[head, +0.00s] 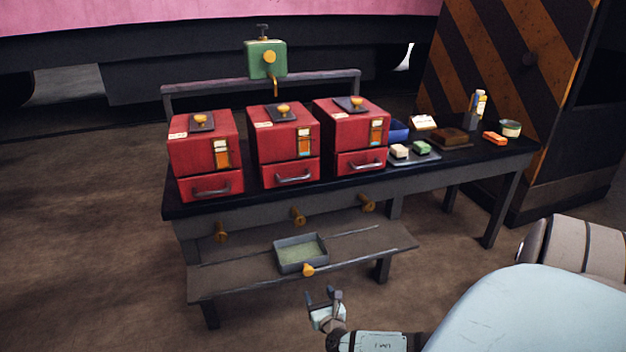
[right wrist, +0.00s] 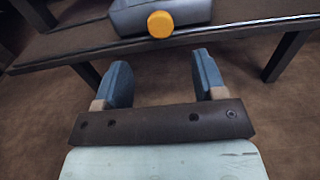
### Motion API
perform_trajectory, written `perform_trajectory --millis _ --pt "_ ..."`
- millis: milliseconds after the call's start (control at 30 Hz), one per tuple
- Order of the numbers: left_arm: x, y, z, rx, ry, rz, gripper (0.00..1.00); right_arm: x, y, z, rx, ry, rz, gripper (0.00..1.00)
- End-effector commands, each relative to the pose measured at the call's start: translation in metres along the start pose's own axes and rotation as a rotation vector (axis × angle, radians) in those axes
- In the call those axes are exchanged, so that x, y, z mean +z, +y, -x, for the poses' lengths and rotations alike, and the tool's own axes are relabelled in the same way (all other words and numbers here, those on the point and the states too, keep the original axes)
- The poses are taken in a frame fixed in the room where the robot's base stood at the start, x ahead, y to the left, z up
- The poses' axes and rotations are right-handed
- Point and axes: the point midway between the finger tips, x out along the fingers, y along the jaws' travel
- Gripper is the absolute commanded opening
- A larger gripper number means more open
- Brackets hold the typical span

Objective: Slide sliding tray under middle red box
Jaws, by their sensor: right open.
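The sliding tray (head: 300,266) is a shallow grey box with a greenish inside and a round yellow knob (head: 308,270) on its front. It sits on the low shelf, roughly below the middle red box (head: 284,143). That box stands on the table between two other red boxes. My right gripper (head: 324,296) is open and empty, in front of the shelf and a little below the knob. In the right wrist view the knob (right wrist: 160,24) lies ahead of the two blue fingers, apart from them. My left gripper is not in view.
The left red box (head: 205,153) and right red box (head: 350,135) flank the middle one. Brass spouts (head: 298,216) stick out under the table edge above the low shelf (head: 225,279). Small items, including a green block (head: 422,147), lie at the table's right end.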

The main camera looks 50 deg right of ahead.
Motion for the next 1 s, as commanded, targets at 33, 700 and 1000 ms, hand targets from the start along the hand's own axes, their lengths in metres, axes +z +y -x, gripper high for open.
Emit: perform_trajectory --millis 33,700,1000 --pt "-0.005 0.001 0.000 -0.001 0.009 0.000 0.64 0.002 0.000 0.009 0.001 0.001 0.000 0.64" --pt "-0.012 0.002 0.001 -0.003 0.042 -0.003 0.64 0.000 0.000 0.032 0.000 -0.001 0.000 0.64" --pt "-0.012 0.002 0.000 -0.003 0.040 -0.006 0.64 0.000 0.000 0.032 0.000 -0.001 0.000 0.64"
